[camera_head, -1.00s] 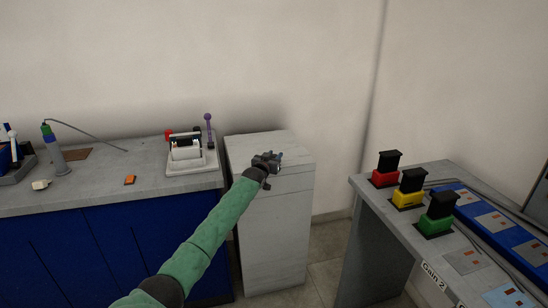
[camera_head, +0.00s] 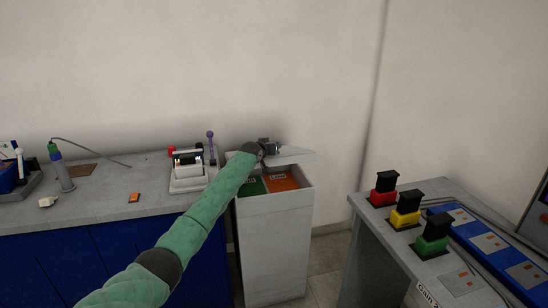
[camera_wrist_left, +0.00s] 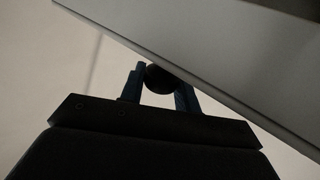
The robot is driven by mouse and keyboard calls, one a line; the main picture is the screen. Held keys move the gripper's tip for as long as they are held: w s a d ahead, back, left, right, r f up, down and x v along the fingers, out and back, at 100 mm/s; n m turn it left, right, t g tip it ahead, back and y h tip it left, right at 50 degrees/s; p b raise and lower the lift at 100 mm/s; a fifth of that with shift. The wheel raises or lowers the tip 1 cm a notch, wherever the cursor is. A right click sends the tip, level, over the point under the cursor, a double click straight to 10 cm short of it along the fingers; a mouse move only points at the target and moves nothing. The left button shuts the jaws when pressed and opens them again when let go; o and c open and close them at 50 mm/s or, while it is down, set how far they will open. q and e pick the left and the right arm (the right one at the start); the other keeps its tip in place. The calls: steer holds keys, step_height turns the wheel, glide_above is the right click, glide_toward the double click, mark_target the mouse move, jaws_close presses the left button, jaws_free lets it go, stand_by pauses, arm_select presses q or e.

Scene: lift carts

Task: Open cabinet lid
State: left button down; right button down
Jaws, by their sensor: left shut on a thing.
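The grey cabinet (camera_head: 272,238) stands between the blue counter and the right-hand table. Its lid (camera_head: 298,155) is tilted up, and green (camera_head: 254,186) and orange (camera_head: 282,181) panels show inside the opening. My left gripper (camera_head: 271,147) is at the raised lid, with the green-sleeved arm reaching across from the lower left. In the left wrist view, the fingers (camera_wrist_left: 160,85) are shut on a dark round knob (camera_wrist_left: 159,79) at the edge of the lid (camera_wrist_left: 215,75). My right gripper is not in view.
The blue counter (camera_head: 115,200) on the left holds a white device (camera_head: 188,172), a purple-topped lever (camera_head: 211,148) and an orange block (camera_head: 134,197). The right-hand table (camera_head: 372,215) carries red (camera_head: 383,188), yellow (camera_head: 405,209) and green (camera_head: 432,235) blocks with black tops. Bare floor shows between table and cabinet.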

arm_select(q)
steer(key=w+a+r+g+b, duration=0.1)
steer(key=w+r, duration=0.4)
steer(key=r, duration=0.2)
steer(key=shift+a+r+n, duration=0.25)
steer(key=shift+a+n, duration=0.05)
steer(key=shift+a, duration=0.05)
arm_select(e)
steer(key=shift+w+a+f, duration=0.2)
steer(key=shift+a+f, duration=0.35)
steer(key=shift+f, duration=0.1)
arm_select(q)
steer(key=c, duration=1.2)
jaws_free()
steer(key=shift+o, duration=0.8)
steer(key=shift+f, duration=0.1)
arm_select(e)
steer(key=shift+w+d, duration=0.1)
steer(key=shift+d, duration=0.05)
arm_select(q)
steer(key=shift+s, duration=0.15)
